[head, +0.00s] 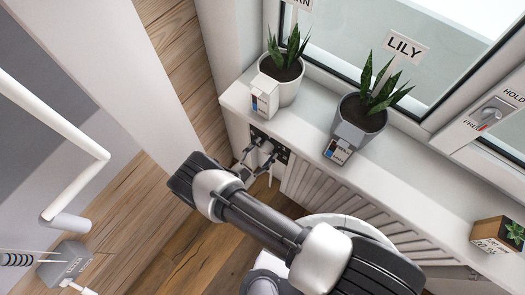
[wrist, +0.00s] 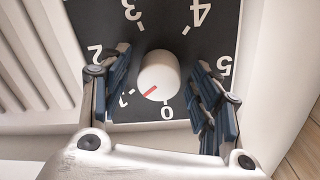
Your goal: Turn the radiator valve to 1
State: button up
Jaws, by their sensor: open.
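The radiator valve is a white round knob (wrist: 158,76) on a black dial plate (wrist: 165,30) with white numbers 0 to 5. Its red mark points down-left in the wrist view, toward the 1 (wrist: 124,100); the 0 (wrist: 166,112) is just below the knob. My gripper (wrist: 163,85) is open, one blue-padded finger on each side of the knob, with visible gaps on both sides. In the head view my gripper (head: 258,160) is at the dial plate (head: 280,151) on the radiator's left end; the knob is mostly hidden there by the fingers.
The white sill (head: 312,133) above the radiator (head: 325,195) holds two potted plants (head: 286,68) (head: 362,112), small cartons (head: 264,95) (head: 338,150) and a wooden planter box (head: 492,234). A window handle (head: 488,117) is at right. Wooden floor (head: 215,255) lies below.

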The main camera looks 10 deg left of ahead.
jog(key=v, duration=1.2)
jog(key=shift+d, duration=0.1)
